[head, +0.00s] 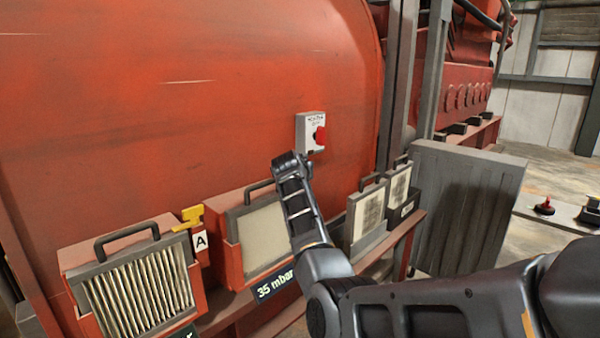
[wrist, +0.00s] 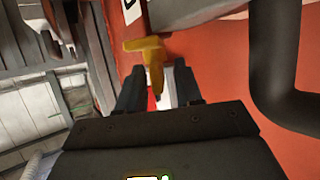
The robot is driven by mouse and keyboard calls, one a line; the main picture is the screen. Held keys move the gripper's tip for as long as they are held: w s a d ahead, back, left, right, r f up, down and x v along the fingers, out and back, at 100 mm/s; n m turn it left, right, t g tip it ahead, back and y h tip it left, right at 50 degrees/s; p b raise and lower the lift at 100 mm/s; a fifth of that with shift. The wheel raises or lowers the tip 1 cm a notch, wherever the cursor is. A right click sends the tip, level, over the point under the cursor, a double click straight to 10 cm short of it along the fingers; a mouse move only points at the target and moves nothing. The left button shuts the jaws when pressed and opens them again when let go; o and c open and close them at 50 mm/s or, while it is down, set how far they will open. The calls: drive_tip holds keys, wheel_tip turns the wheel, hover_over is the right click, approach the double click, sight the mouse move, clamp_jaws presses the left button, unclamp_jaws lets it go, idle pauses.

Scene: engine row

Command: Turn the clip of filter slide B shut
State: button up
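In the wrist view a yellow clip (wrist: 154,64) stands out from a red housing (wrist: 215,65), its long lever pointing down the picture. My gripper (wrist: 158,90) is open, with one dark finger on each side of the lever's end; I cannot tell whether either finger touches it. A white label (wrist: 131,10) above the clip is cut off, so its letter is unreadable. In the head view my arm hides my fingers and this clip. The middle filter slide (head: 262,238) shows there left of my arm.
Left of it stands another filter slide (head: 140,285), with its own yellow clip (head: 190,217) and label A (head: 200,241). Two darker filters (head: 367,212) stand right of my arm. A black handle (wrist: 268,75) is close on the wrist view's right. A switch box (head: 311,132) is above.

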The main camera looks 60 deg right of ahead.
drive_tip(key=shift+a, duration=0.1)
drive_tip(key=v, duration=0.7)
drive_tip(key=shift+s+a+r+b, duration=0.15)
drive_tip(key=shift+a+r+b, duration=0.05)
drive_tip(key=shift+b, duration=0.2)
